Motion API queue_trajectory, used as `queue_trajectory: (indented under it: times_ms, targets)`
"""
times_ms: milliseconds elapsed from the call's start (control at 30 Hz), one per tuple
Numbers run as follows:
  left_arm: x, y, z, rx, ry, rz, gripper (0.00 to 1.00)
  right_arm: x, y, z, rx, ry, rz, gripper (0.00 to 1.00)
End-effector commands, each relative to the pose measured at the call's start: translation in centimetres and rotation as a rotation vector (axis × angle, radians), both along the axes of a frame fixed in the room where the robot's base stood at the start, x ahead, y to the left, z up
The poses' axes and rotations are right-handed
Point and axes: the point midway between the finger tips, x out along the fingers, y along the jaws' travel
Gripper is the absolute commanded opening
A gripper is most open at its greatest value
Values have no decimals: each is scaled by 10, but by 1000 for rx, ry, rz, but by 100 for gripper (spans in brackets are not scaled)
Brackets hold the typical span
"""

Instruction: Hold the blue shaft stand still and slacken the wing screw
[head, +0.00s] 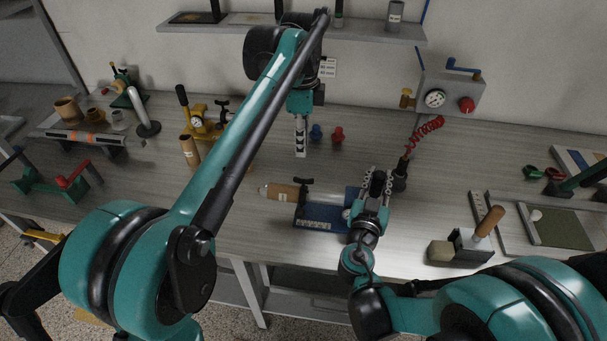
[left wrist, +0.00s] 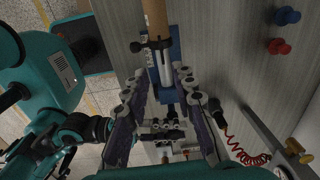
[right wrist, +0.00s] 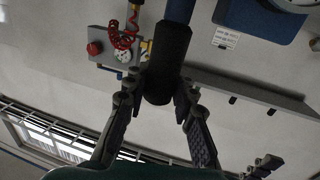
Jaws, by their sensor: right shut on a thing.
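The blue shaft stand (head: 322,217) lies on the bench in the head view and shows in the left wrist view (left wrist: 174,56). A pale shaft with a brown sleeve (head: 282,192) lies in it. The black wing screw (head: 303,181) sits near the sleeve; it also shows in the left wrist view (left wrist: 140,46). My right gripper (head: 372,182) is at the stand's right end, shut on its black handle grip (right wrist: 165,62), seen between the fingers in the right wrist view. My left gripper (head: 301,150) is open and empty above the bench, behind the stand.
A blue and a red knob (head: 337,135) stand behind the stand. A black tool on a red coiled hose (head: 427,133) is close to my right gripper. A block with a wooden handle (head: 478,240) is to the right. Yellow gauge gear (head: 203,122) stands to the left.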

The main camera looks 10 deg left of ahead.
Motion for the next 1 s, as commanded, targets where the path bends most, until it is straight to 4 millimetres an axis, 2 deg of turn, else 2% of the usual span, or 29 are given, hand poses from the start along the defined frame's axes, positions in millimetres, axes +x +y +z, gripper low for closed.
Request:
queue_trajectory:
  times_ms: [167,267,500,700,833,1000]
  targets:
    - [5,-4,-6,3,18,-49,26,0,0,0,0,0,0,0]
    - [5,-4,-19,3,18,-51,26,0,0,0,0,0,0,0]
    - [5,-3,-68,3,17,-48,26,0,0,0,0,0,0,0]
    - [5,-3,-102,3,16,-48,26,0,0,0,0,0,0,0]
    - [5,-3,-115,3,16,-47,26,0,0,0,0,0,0,0]
    - [5,-3,-120,3,16,-47,26,0,0,0,0,0,0,0]
